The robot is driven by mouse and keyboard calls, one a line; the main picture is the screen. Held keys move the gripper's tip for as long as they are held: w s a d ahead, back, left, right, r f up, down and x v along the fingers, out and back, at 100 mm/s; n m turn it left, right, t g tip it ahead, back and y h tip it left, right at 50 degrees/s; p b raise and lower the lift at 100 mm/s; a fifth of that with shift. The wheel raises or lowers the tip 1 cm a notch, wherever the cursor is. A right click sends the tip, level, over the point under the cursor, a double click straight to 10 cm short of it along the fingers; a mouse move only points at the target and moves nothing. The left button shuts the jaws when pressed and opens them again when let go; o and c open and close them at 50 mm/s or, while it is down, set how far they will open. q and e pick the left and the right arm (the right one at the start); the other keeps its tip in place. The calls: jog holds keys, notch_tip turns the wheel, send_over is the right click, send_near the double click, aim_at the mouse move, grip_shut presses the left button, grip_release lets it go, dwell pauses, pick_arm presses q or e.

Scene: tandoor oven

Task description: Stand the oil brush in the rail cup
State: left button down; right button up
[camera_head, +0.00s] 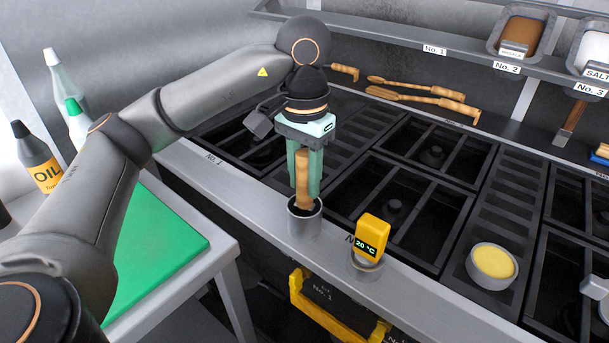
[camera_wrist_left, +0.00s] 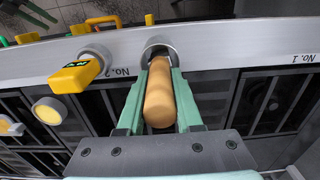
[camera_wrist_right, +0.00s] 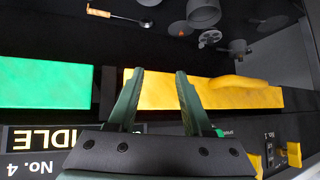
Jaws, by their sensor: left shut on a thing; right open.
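The oil brush (camera_head: 303,182) has a light wooden handle and stands about upright, its lower end inside the metal rail cup (camera_head: 305,224). The brush head is hidden in the cup. My left gripper (camera_head: 304,185) is shut on the handle, with its green fingers just above the cup's rim. In the left wrist view the handle (camera_wrist_left: 158,95) lies between the fingers and the cup (camera_wrist_left: 158,46) opens beyond it. My right gripper (camera_wrist_right: 155,85) is open and empty in the right wrist view, apart from the cup and brush.
A yellow thermometer (camera_head: 371,237) reading 20 °C sits on the rail to the right of the cup. A bowl of yellow stuff (camera_head: 493,266) is farther right. A green board (camera_head: 160,245) and an oil bottle (camera_head: 38,160) are at left. Wooden tools (camera_head: 425,97) lie behind the burners.

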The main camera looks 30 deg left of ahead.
aim_at(305, 152)
pick_arm(q)
jog(key=shift+f+b, duration=0.35)
jog(key=shift+f, duration=0.1)
pick_arm(e)
jog(key=shift+a+f, duration=0.2)
jog(key=shift+f, duration=0.15)
pick_arm(q)
jog(key=c, duration=0.5)
grip_release()
pick_arm(e)
jog(key=shift+a+r, duration=0.1)
pick_arm(q)
jog(key=shift+r, duration=0.1)
pick_arm(e)
jog(key=shift+w, duration=0.1)
pick_arm(q)
jog(key=shift+r, duration=0.35)
notch_tip(305, 152, up, 6)
jog(key=p, duration=0.2)
jog(key=shift+r+p, duration=0.2)
jog(key=shift+p, duration=0.2)
notch_tip(305, 152, up, 4)
jog(key=shift+p, duration=0.8)
jog(key=shift+r, duration=0.6)
pick_arm(e)
jog(key=d+r, duration=0.1)
jog(key=s+d+r, duration=0.1)
jog(key=shift+s+d+r+h, duration=0.2)
jog(key=shift+s+d+h, duration=0.1)
jog(key=shift+h, duration=0.1)
